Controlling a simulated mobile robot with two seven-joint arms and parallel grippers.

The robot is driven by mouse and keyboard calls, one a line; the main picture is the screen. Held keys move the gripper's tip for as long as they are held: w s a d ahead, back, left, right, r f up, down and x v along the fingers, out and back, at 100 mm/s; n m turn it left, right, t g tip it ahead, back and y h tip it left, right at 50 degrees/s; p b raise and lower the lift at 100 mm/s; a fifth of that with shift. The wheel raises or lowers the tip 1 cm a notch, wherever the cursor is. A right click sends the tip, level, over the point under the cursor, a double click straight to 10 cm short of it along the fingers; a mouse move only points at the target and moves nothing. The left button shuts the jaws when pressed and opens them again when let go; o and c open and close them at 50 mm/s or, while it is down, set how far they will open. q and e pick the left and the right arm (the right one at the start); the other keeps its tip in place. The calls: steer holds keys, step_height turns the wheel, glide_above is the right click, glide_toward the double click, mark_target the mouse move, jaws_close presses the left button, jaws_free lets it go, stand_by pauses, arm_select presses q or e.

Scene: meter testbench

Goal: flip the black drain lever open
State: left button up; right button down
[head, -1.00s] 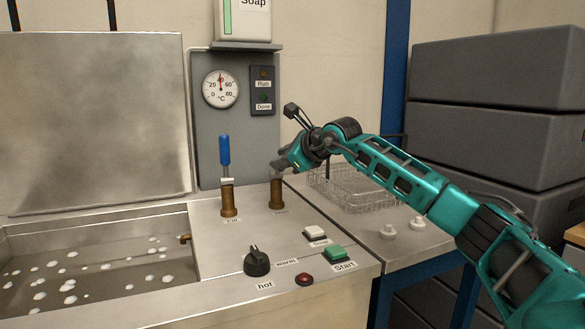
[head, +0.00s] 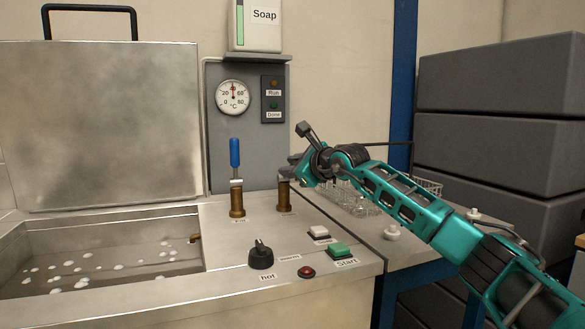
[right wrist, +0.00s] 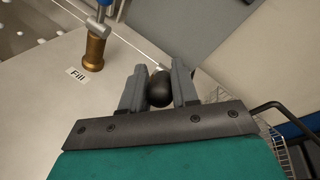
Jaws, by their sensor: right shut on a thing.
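The drain valve is a brass post (head: 284,196) on the steel top, right of the fill valve. My right gripper (head: 290,165) is at the top of this post, and hides the black lever in the head view. In the right wrist view, the round black end of the lever (right wrist: 160,90) sits between the two grey fingers of my right gripper (right wrist: 159,70), which are shut on it. How far the lever is turned cannot be told. My left gripper is not in view.
The fill valve (head: 237,198) with its upright blue lever (head: 235,153) stands just left of the drain valve. A black knob (head: 261,256), green button (head: 340,250) and red button (head: 306,272) lie in front. A wire basket (head: 352,199) is at right, an open basin (head: 100,265) at left.

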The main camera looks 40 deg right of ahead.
steer(key=c, duration=1.3)
jaws_free()
steer(key=shift+a, duration=0.1)
steer(key=o, duration=0.4)
steer(key=shift+s, duration=0.1)
steer(key=b+v, duration=0.1)
steer(key=v, duration=1.1)
steer(key=shift+s, duration=0.35)
steer(key=shift+s, duration=0.1)
